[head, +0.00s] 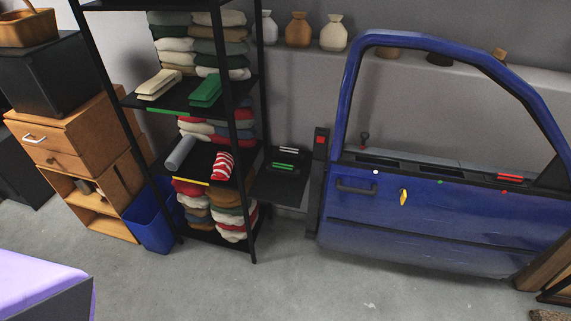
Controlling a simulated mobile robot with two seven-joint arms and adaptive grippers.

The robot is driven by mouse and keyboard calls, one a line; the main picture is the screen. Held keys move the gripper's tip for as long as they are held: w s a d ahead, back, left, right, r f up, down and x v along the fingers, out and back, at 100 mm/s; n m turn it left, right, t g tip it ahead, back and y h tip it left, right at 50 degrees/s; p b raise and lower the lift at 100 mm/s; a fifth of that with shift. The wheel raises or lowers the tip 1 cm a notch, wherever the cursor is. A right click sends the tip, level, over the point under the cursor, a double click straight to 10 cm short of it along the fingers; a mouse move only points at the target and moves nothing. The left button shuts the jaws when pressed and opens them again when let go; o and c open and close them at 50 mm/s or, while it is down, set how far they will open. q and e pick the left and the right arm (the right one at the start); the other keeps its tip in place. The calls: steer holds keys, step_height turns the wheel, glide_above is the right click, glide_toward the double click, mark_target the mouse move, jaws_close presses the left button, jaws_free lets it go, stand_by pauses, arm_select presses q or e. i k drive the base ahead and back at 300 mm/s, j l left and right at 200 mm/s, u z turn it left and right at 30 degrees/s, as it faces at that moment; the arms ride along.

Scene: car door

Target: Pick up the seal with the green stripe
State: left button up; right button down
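The seal with the green stripe (284,166) lies on a small black tray (270,190) left of the blue car door. Another dark seal with a white stripe (288,149) lies just behind it on the same tray. A red-striped piece (510,178) sits on the sill of the blue door (420,225). The door's panel carries a white, a green and a red dot. Neither of my grippers is in view.
A black shelf rack (253,215) with folded cloths stands left of the tray, close beside it. A blue bin (150,222) and wooden cabinets are further left. A purple surface (40,280) fills the lower left corner. The grey floor (280,285) in front is clear.

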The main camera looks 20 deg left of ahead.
mark_target(287, 170)
steer(key=l+z, duration=0.35)
steer(key=i+j, duration=1.5)
steer(key=i, duration=0.15)
